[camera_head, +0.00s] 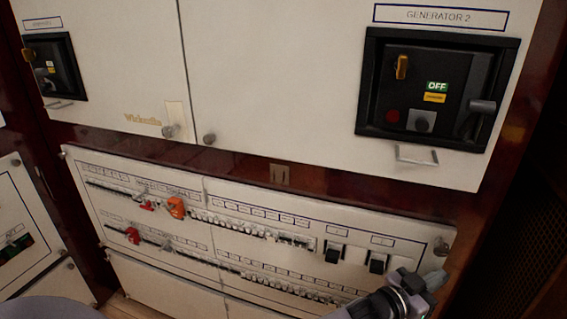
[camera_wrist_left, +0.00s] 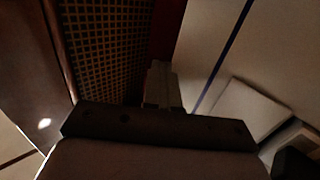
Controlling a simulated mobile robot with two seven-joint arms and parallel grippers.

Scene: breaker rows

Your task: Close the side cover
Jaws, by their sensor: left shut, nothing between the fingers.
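I cannot tell for certain which panel is the side cover. The white breaker panel (camera_head: 215,240) fills the lower middle of the head view, with rows of switches and a knob (camera_head: 441,247) at its upper right corner. My left gripper (camera_head: 436,279) is at the panel's lower right in the head view, close in front of it; I cannot tell whether it touches. Its fingers are together and empty, and they also show in the left wrist view (camera_wrist_left: 162,86). The gripper and wrist hide the panel's lower right corner. My right gripper is not in view.
White upper doors (camera_head: 270,75) hang above, with a black GENERATOR 2 unit (camera_head: 440,90) and a metal handle (camera_head: 416,155) below it. Orange and red switch pieces (camera_head: 176,207) stick out from the breaker panel. A dark grille (camera_wrist_left: 105,45) stands beside the gripper in the wrist view.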

